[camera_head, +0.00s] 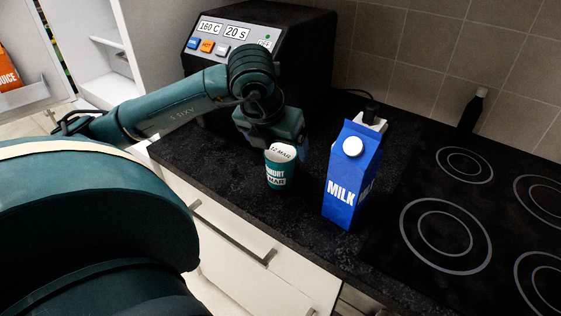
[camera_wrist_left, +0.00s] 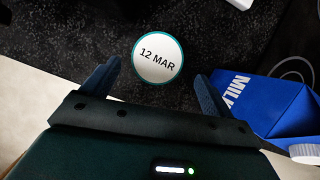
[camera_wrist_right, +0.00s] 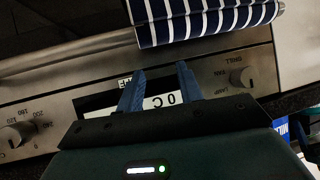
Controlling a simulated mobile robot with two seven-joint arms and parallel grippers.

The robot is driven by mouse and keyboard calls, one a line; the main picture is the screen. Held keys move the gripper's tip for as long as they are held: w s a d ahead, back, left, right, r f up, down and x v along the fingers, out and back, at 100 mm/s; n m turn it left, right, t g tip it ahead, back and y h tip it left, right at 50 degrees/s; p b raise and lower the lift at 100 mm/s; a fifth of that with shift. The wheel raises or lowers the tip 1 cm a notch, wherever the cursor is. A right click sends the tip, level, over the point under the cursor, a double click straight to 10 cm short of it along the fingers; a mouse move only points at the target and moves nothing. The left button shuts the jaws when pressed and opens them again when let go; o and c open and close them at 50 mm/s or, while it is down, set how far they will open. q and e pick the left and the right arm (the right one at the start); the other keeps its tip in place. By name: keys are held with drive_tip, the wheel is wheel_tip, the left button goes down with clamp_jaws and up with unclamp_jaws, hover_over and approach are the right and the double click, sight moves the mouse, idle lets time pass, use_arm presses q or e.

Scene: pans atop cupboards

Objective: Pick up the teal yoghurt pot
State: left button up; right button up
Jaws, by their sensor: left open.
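The teal yoghurt pot (camera_head: 276,174) stands upright on the black worktop, with a white lid marked "12 MAR". In the left wrist view its lid (camera_wrist_left: 158,58) shows between and beyond the two fingertips. My left gripper (camera_head: 287,140) is open, close above and behind the pot in the head view, with nothing held. It also shows in the left wrist view (camera_wrist_left: 157,78). My right gripper (camera_wrist_right: 160,70) shows only in the right wrist view. Its fingers stand apart, a narrower gap, with nothing between them, in front of an oven panel.
A blue milk carton (camera_head: 350,180) stands just right of the pot. A black oven-like appliance (camera_head: 300,50) is behind, and a hob (camera_head: 460,225) lies to the right. In the right wrist view a striped towel (camera_wrist_right: 200,18) hangs over a bar by the oven panel (camera_wrist_right: 60,110).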

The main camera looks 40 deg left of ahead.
sight(280, 152)
use_arm(q)
drive_tip(key=shift+a+p+x, duration=0.15)
drive_tip(key=shift+p+x, duration=0.15)
drive_tip(key=shift+x, duration=1.45)
drive_tip(key=shift+a+p+x, duration=0.2)
drive_tip(key=shift+p+x, duration=0.05)
drive_tip(key=shift+x, duration=1.45)
drive_tip(key=shift+w+r, duration=0.1)
drive_tip(key=shift+w, duration=0.05)
drive_tip(key=shift+c, duration=0.5)
drive_tip(key=c, duration=1.1)
